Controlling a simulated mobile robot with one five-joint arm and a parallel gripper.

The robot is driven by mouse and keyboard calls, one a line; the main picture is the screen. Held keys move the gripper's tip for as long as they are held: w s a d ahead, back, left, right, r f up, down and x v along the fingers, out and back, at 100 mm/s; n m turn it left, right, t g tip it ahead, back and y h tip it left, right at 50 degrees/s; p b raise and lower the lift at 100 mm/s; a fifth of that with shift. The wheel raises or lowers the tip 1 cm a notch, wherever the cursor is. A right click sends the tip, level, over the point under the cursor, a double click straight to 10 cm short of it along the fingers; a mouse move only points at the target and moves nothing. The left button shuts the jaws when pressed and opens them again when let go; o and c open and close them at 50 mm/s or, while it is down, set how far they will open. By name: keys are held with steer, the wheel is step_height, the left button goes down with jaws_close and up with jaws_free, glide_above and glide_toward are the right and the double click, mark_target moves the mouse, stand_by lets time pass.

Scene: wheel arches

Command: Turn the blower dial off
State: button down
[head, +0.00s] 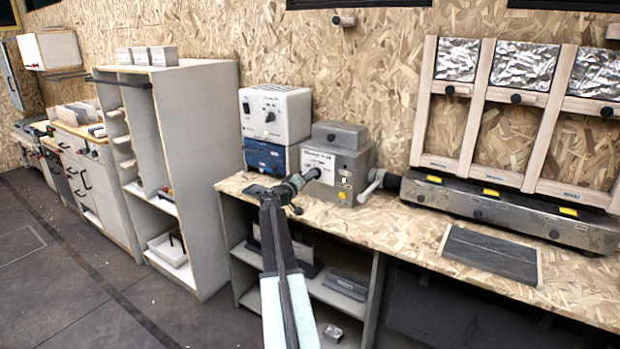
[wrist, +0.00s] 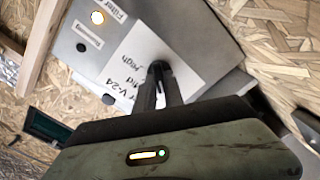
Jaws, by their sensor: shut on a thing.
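The blower is a grey metal box (head: 352,165) on the wooden bench, with a white label (head: 318,160) on its front. In the wrist view the blower front (wrist: 190,30) is tilted, and its label reads "V-24", "Mid" and "High". My gripper (head: 313,175) reaches the label from the front left. In the wrist view my gripper (wrist: 160,72) is shut at the middle of the label, on the dial. The dial is mostly hidden by the fingers, so I cannot read its pointer.
A white unit with a knob (head: 280,112) stands on a blue box (head: 265,155) left of the blower. A nozzle (head: 372,185) sticks out at its right, near a long metal rail unit (head: 500,212). A dark slab (head: 490,254) lies on the bench (head: 400,240).

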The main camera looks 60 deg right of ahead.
steer(key=shift+n, duration=1.1)
steer(key=c, duration=1.4)
jaws_free()
steer(key=shift+c, duration=0.2)
steer(key=shift+a, duration=0.1)
steer(key=a, duration=0.7)
steer(key=shift+a, duration=0.35)
steer(key=shift+w+n, duration=0.15)
steer(key=shift+n, duration=0.15)
